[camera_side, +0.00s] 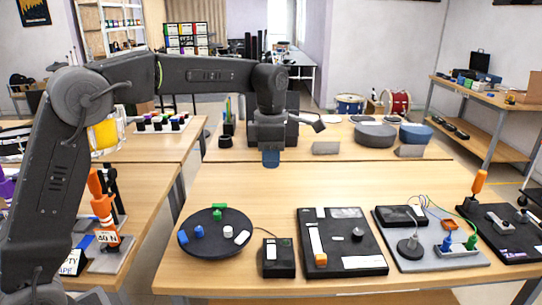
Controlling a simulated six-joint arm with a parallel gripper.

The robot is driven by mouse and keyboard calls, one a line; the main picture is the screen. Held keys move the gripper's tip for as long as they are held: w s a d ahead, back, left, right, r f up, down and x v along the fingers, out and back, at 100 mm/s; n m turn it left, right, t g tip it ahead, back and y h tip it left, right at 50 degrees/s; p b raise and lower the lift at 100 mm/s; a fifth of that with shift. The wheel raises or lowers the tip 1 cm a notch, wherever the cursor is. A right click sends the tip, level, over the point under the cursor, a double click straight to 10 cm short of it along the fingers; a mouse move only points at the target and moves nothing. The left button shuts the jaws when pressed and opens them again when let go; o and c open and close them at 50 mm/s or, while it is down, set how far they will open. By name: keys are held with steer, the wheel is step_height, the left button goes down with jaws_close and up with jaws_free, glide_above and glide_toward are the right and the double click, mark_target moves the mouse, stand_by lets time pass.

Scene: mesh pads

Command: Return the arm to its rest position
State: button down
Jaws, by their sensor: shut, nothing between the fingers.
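My gripper (270,157) hangs above the far part of the middle wooden table (340,185), pointing down. It is shut with nothing between the fingers, and no object touches it. My arm comes in from the left side, rises, and reaches across to the gripper. The fingertips are small and bluish in this view.
On the table's front half are a round black turntable (203,251), a small black box (278,262), a black panel (374,265) and a grey board (480,259). An orange-handled tool (479,182) stands at right. The table's middle is clear.

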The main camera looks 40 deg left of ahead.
steer(key=shift+r, duration=0.35)
